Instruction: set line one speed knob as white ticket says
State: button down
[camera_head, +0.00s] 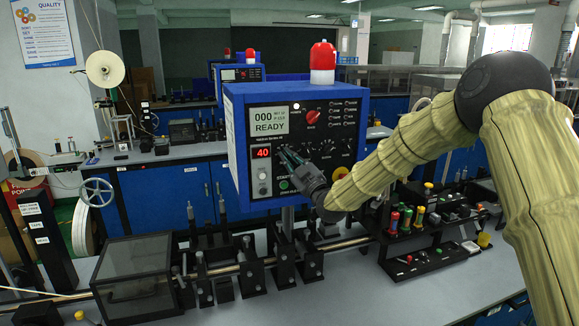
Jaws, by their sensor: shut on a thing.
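The blue control box (235,150) of the near line stands in the middle of the head view, its black panel facing me. Its screen (269,121) reads "000" and "READY", and a small red display (261,152) reads 40. My gripper (284,154) is at the panel, just right of the red display, shut on a knob that its fingers hide. A red knob (312,117) and several small black knobs sit above and to the right of it. A small white card (470,246) lies on the black tray at the right; I cannot tell whether it is the ticket or read it.
A red beacon (322,62) tops the box. My arm comes in from the right over a black tool rack (428,262). Below the box are a shaft with black blocks and a clear-sided dark box (135,275).

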jog(key=m+t+h+b, duration=0.1)
jog(key=m+b, duration=0.1)
jog(key=b, duration=0.1)
jog(key=m+h+b, duration=0.1)
jog(key=m+b, duration=0.2)
jog(key=m+t+h+b, duration=0.1)
jog(key=m+b, duration=0.2)
jog(key=shift+f+t, duration=0.3)
jog(key=shift+f, duration=0.1)
jog(key=m+h+b, duration=0.1)
jog(key=m+b, duration=0.1)
jog(key=m+h+b, duration=0.1)
jog(key=m+h, duration=0.1)
jog(key=m, duration=0.1)
jog(key=shift+r+t+b, duration=0.1)
jog(key=shift+t+b, duration=0.3)
jog(key=shift+a+r+m+h+b, duration=0.1)
jog(key=shift+m+h+b, duration=0.3)
jog(key=shift+m, duration=0.4)
jog(key=c, duration=1.5)
grip_release()
jog(key=shift+w, duration=0.1)
jog(key=v, duration=1.2)
jog(key=shift+r, duration=0.15)
